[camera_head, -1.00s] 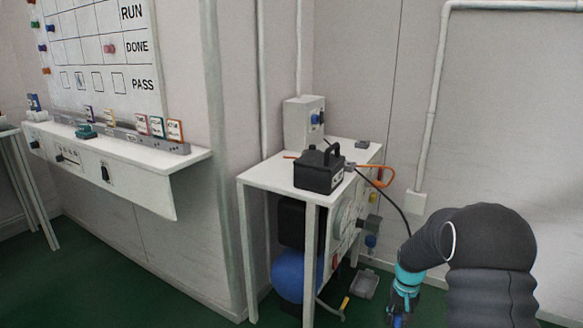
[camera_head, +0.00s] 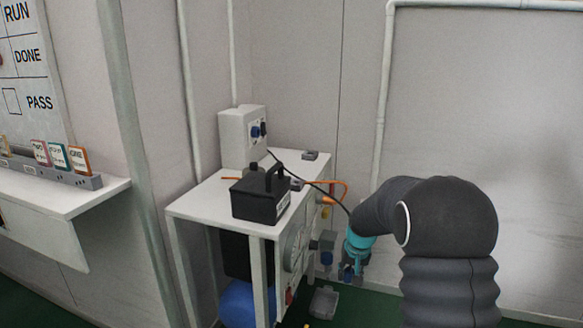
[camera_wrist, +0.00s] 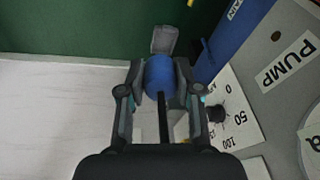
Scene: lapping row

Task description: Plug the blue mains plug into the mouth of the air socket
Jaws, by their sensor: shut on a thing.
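My gripper (camera_head: 352,262) is at the right of the bench, low in front of the wall. In the wrist view, its two fingers (camera_wrist: 158,80) are shut on the blue mains plug (camera_wrist: 158,74), with a black cable running back between the fingers. In the head view the plug is mostly hidden by the gripper. A grey fitting with a blue part (camera_head: 326,257) is on the bench's right side, just left of my gripper and apart from it. I cannot tell for sure which fitting is the air socket.
A white bench (camera_head: 190,205) carries a black box with a handle (camera_head: 260,197) and a pale box (camera_head: 240,140). An orange hose (camera_head: 340,186) loops off its right edge. A grey tray (camera_head: 323,302) lies on the floor. A panel marked PUMP (camera_wrist: 288,62) is at right in the wrist view.

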